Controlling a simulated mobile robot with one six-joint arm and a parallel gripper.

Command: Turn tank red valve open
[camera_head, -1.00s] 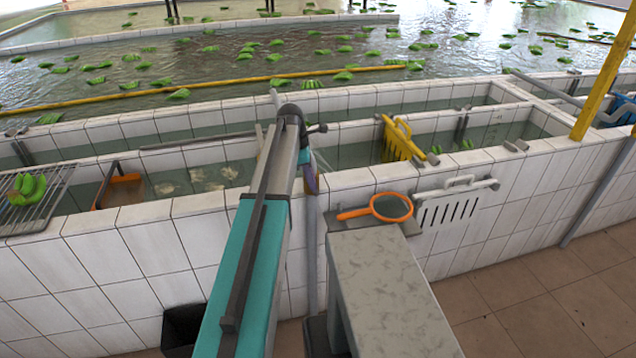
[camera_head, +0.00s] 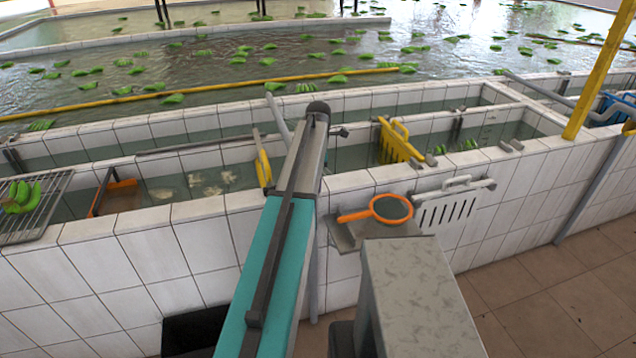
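No red valve can be made out in the head view. My arm, with its teal link, reaches up over the front tiled tank (camera_head: 150,222) and hides part of its rim and wall. The arm's dark upper joint is in front of the tank's inner channel. My gripper cannot be seen, so its fingers and anything in them are hidden.
An orange-rimmed net (camera_head: 390,209) lies on a grey ledge by the tank. Yellow dividers (camera_head: 397,140) stand in the channel. A white slotted panel (camera_head: 452,205) hangs on the front wall. Bananas (camera_head: 20,196) lie on a rack at left. Floor (camera_head: 560,290) at right is clear.

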